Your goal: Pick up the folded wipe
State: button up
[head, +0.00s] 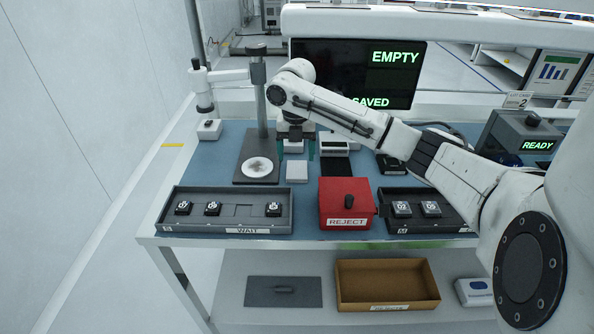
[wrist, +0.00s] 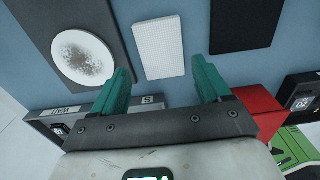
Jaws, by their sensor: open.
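The folded wipe (head: 297,171) is a small white rectangle lying flat on the blue bench top, just right of the dark stand base. In the wrist view the wipe (wrist: 158,48) shows a fine grid texture and lies slightly tilted, ahead of and between the green fingers. My gripper (head: 297,149) is above the bench behind the wipe in the head view. In the wrist view my gripper (wrist: 163,78) is open, with nothing between its fingers. It looks apart from the wipe; the exact height gap is hard to tell.
The stand base (head: 244,176) carries a smudged white disc (wrist: 84,58) left of the wipe. A black pad (wrist: 243,22) lies to the right. The WAIT tray (head: 246,230) and red REJECT box (head: 334,218) stand along the front edge. A stand post (head: 261,95) rises left of my gripper.

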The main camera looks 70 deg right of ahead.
aim_at(297, 169)
notch_tip(297, 169, down, 5)
jog(key=shift+d+r+p, duration=0.1)
jog(key=shift+p, duration=0.4)
jog(key=shift+c, duration=0.2)
jog(key=c, duration=0.8)
